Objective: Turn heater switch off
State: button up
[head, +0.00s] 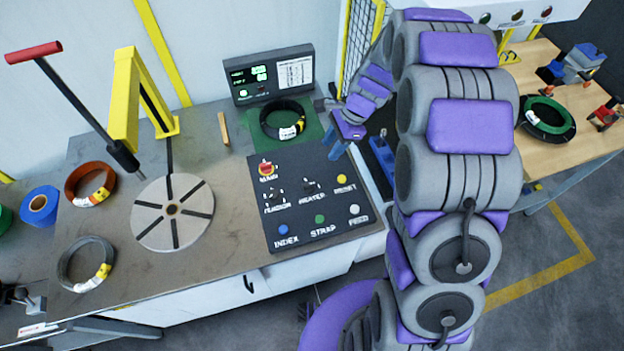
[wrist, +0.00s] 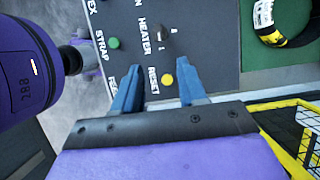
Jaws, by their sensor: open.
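The dark heater switch (head: 311,184) is a small knob above the word HEATER on the dark control panel (head: 290,215). It also shows in the wrist view (wrist: 163,34), just beyond my fingertips. Its exact setting is too small to read. My gripper (head: 334,152) is above the panel's upper right edge in the head view. In the wrist view my gripper (wrist: 160,67) has its two blue fingers apart and empty. The yellow reset button (wrist: 167,79) shows between the fingers, and the heater switch is not between them.
The panel also carries a red main knob (head: 266,168), a tension knob (head: 275,194), a green strap button (head: 320,219), a blue index button (head: 283,229) and a white feed button (head: 354,209). A black coil (head: 283,119) lies on a green mat behind it.

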aim_at(309, 183)
jog(key=b+x, duration=0.1)
jog(key=x, duration=1.4)
jog(key=shift+s+a+f+b, duration=0.1)
jog(key=shift+s+b, duration=0.05)
jog(key=shift+b, duration=0.2)
jog(key=shift+a+f, duration=0.15)
jog(key=shift+f, duration=0.5)
grip_shut()
